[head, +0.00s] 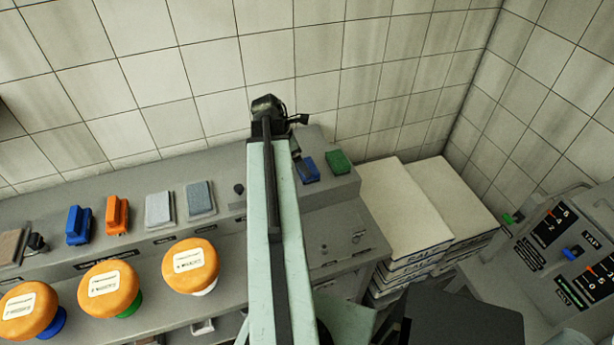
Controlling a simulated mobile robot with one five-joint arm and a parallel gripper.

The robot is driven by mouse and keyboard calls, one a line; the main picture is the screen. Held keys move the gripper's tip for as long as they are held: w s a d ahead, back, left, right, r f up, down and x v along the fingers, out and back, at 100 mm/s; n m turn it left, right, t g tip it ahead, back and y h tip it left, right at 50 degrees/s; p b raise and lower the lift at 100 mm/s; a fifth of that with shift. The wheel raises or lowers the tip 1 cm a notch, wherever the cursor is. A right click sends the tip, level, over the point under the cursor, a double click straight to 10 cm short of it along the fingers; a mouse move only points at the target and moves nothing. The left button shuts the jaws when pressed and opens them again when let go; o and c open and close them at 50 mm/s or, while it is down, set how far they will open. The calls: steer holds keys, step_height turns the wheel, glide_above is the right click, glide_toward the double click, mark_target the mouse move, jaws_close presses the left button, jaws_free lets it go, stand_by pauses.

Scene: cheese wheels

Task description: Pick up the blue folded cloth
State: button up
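My gripper (266,106) is at the far end of my raised arm, in front of the tiled back wall. It is beyond and to the right of the cloth, apart from it. The gripper is dark and seen from behind, so its fingers are unclear. My arm hides part of the ledge.
Blue (77,226) and orange (117,215) blocks stand left on the ledge; blue (308,169) and green (338,162) pieces lie right of my arm. Orange cheese wheels (190,266) stand in front.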

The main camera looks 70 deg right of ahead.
steer(key=b+x, duration=0.5)
steer(key=shift+s+f, duration=0.1)
steer(key=shift+f, duration=0.1)
steer(key=shift+r, duration=0.2)
steer(key=c, duration=1.1)
step_height(320, 180, up, 10)
steer(key=p, duration=1)
